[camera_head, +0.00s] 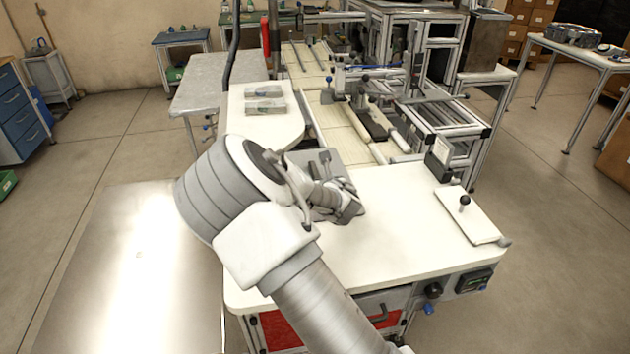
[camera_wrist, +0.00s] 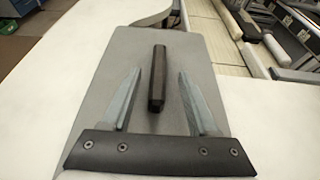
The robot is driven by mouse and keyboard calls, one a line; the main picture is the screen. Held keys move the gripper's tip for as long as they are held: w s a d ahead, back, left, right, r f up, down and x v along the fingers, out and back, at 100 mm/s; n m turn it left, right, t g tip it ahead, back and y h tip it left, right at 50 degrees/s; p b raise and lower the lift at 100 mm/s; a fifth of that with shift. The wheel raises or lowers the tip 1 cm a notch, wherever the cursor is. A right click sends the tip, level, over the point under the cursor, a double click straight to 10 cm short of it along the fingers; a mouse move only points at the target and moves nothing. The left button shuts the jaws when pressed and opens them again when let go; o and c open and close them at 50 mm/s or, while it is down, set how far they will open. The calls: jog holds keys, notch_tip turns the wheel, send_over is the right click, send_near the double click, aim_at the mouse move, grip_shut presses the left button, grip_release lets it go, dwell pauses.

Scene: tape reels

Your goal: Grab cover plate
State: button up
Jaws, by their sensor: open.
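The cover plate is a flat grey plate (camera_wrist: 140,50) with a dark upright handle (camera_wrist: 158,78) near its middle. It lies on the white worktop, and part of it shows behind my arm in the head view (camera_head: 325,158). My gripper (camera_wrist: 153,78) is open, with its two fingers apart on either side of the handle in the wrist view. The handle appears between the fingers, and I see no contact. In the head view my gripper (camera_head: 350,212) is over the plate, and my arm hides much of the plate.
The white worktop (camera_head: 400,225) is clear to the right of my gripper. A white plate with a dark knob (camera_head: 472,215) lies at its right side. Clear boxes (camera_head: 265,107) stand on the surface behind. A machine frame with rails (camera_head: 440,120) stands behind on the right.

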aim_at(315, 171)
jog(key=shift+x, duration=1.95)
jog(key=shift+a+r, duration=0.15)
grip_shut()
jog(key=shift+r, duration=0.1)
